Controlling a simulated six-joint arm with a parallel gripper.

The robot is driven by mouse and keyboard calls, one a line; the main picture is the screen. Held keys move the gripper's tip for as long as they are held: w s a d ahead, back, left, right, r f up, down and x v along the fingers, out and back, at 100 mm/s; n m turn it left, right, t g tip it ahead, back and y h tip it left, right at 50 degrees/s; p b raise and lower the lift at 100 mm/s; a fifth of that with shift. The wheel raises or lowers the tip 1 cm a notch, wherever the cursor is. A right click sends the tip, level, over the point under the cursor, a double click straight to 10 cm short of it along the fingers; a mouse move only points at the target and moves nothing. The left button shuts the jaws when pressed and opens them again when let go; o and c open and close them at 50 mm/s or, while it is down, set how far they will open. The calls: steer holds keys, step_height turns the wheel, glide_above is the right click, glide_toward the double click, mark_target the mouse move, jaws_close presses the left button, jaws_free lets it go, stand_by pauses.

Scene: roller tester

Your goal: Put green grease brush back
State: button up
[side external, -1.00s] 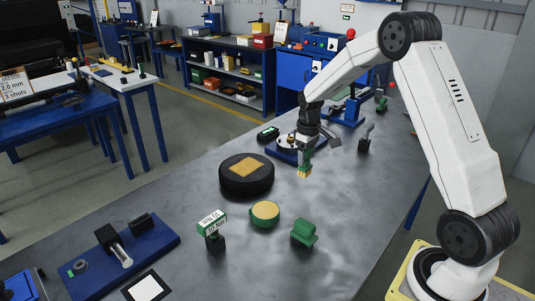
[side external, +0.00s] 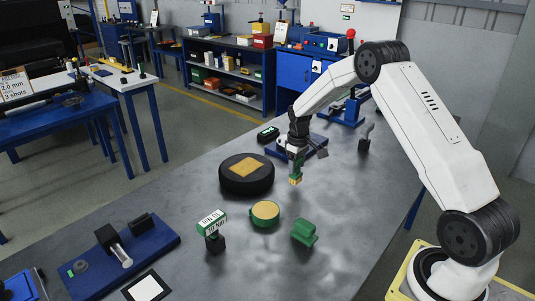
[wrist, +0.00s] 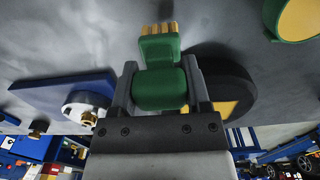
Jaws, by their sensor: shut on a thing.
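My gripper (side external: 296,158) is shut on the green grease brush (side external: 297,170), holding it above the grey bench with its tan bristles pointing down. In the wrist view the green brush (wrist: 160,75) sits between the two fingers of my gripper (wrist: 160,85), bristles away from the palm. A round green tin with a yellow top (side external: 265,211) stands on the bench nearer the camera, left of the brush. A green shaped block (side external: 304,232) stands to the right of the tin, apart from the gripper. The tin (wrist: 297,18) also shows at the wrist view's upper right.
A black round pad with a yellow square (side external: 240,182) lies left of the gripper. A blue-based device (side external: 317,142) is close behind it. A green-and-white display (side external: 211,223) and a blue fixture plate (side external: 150,250) stand nearer the camera. The right-hand bench surface is mostly clear.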

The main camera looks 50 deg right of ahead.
steer(key=shift+f, duration=1.25)
steer(key=shift+f, duration=0.15)
steer(key=o, duration=1.3)
step_height(320, 180, up, 12)
steer(key=shift+r, duration=0.15)
